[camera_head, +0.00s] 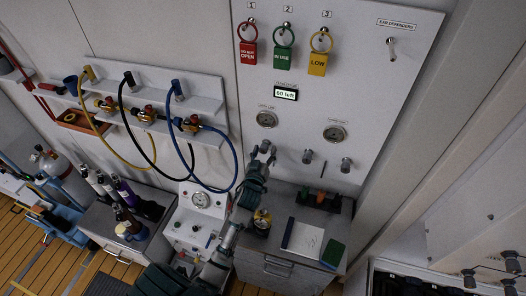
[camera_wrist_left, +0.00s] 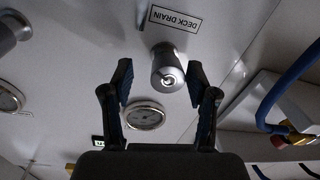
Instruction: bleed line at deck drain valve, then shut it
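The deck drain valve (camera_wrist_left: 167,68) is a round grey metal knob on the white panel, beside a label (camera_wrist_left: 175,19) reading DECK DRAIN, upside down in the wrist view. My left gripper (camera_wrist_left: 160,78) is open, its two dark fingers on either side of the knob, with gaps visible between fingers and knob. In the head view my left gripper (camera_head: 264,152) is at the panel, below the left gauge (camera_head: 267,119), and hides the knob. That gauge also shows in the wrist view (camera_wrist_left: 145,115). My right gripper is in neither view.
Two similar knobs (camera_head: 308,156) (camera_head: 346,165) and a second gauge (camera_head: 335,133) are to the right. A blue hose (camera_head: 235,172) loops close to my left arm. Below are a counter with a notepad (camera_head: 303,239) and a small display (camera_head: 286,93) reads "60 left".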

